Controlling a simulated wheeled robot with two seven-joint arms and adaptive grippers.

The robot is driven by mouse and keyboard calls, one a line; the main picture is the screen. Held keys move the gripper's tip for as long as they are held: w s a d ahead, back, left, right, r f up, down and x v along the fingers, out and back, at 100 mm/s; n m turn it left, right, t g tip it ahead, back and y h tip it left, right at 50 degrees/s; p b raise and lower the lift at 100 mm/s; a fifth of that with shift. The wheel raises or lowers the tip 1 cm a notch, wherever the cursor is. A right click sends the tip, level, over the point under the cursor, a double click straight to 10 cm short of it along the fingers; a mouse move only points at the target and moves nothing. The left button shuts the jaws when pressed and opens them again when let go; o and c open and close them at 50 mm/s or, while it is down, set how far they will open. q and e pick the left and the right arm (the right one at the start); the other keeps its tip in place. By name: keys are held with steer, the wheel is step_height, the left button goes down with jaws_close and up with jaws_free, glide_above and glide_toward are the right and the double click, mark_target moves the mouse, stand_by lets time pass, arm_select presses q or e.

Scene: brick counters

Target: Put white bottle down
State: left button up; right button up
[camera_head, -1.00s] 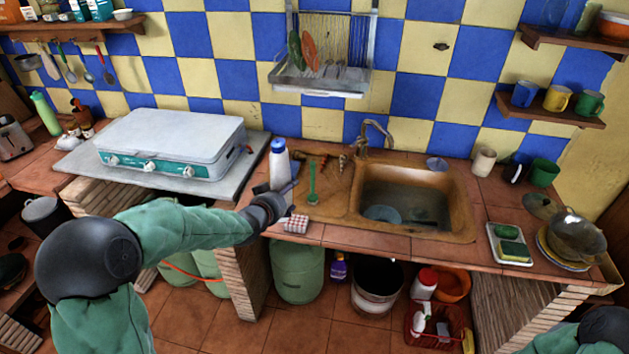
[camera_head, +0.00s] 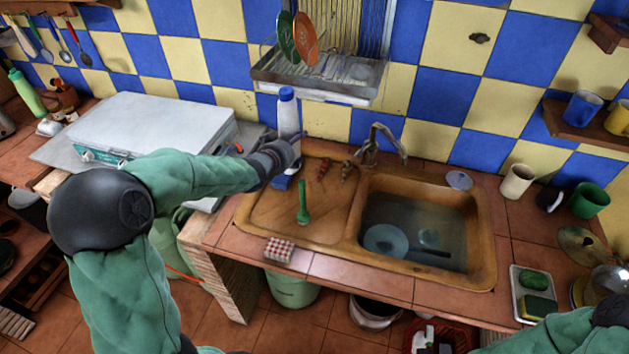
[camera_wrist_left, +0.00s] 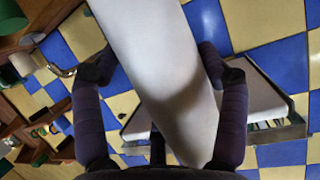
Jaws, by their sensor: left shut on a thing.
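The white bottle (camera_head: 289,120) with a blue cap is upright at the back left of the sink, in front of the tiled wall. My left gripper (camera_head: 284,153) is shut on its lower part. In the left wrist view the bottle's white body (camera_wrist_left: 165,70) passes between the dark fingers. The gripper hides the bottle's base, so I cannot tell whether it touches the counter. My right gripper is out of view; only part of that arm shows at bottom right.
The sink (camera_head: 480,240) holds dishes. A green brush (camera_head: 303,204) lies on its drainboard. A red-checked box (camera_head: 279,250) sits on the front edge. A blue item (camera_head: 281,183) is just below the gripper. A dish rack (camera_head: 330,85) hangs behind; a stove (camera_head: 150,125) stands left.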

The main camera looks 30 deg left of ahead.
arm_select(q)
step_height(320, 180, down, 18)
steer(key=b, duration=0.4)
steer(key=shift+w+b, duration=0.1)
steer(key=shift+b, duration=0.3)
steer(key=shift+r, duration=0.1)
steer(key=o, duration=0.9)
steer(key=shift+f, duration=0.2)
steer(key=shift+r, duration=0.1)
